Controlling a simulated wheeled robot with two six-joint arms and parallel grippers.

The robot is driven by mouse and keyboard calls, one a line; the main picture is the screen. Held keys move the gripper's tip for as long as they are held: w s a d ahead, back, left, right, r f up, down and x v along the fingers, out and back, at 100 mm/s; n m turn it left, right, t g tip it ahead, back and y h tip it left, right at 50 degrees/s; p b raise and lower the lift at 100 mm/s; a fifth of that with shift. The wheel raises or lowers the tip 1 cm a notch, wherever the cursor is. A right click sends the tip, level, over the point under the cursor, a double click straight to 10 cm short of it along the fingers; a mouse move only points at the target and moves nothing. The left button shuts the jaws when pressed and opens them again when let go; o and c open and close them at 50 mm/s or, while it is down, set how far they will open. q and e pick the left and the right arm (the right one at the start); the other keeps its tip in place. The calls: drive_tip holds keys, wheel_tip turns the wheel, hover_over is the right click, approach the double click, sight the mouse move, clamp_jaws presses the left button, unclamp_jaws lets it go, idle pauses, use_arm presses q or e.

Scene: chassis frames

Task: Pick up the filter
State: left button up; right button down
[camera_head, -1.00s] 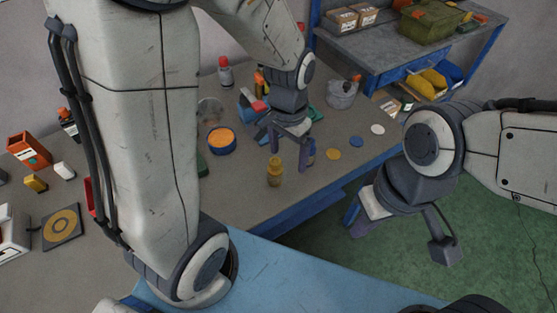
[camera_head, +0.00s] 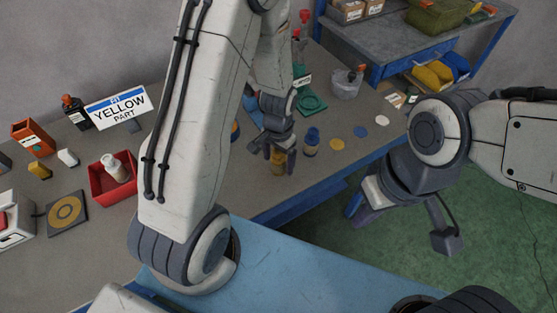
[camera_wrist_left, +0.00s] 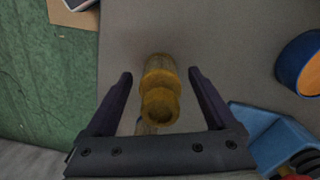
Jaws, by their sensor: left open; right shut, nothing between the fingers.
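A yellow-amber stepped cylinder (camera_head: 278,164), which looks like the filter, stands near the front edge of the workbench. My right gripper (camera_head: 359,210) is shut and empty, off the bench over the green floor.
A blue-capped jar (camera_head: 311,142) stands just right of my left gripper. Coloured discs (camera_head: 337,145) lie further right. A red tray (camera_head: 102,180) holding a white bottle and a "YELLOW PART" sign (camera_head: 117,107) are on the left. A blue bin (camera_wrist_left: 268,140) is close by.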

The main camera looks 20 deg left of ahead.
use_arm(q)
drive_tip(key=shift+f, duration=0.45)
clamp_jaws()
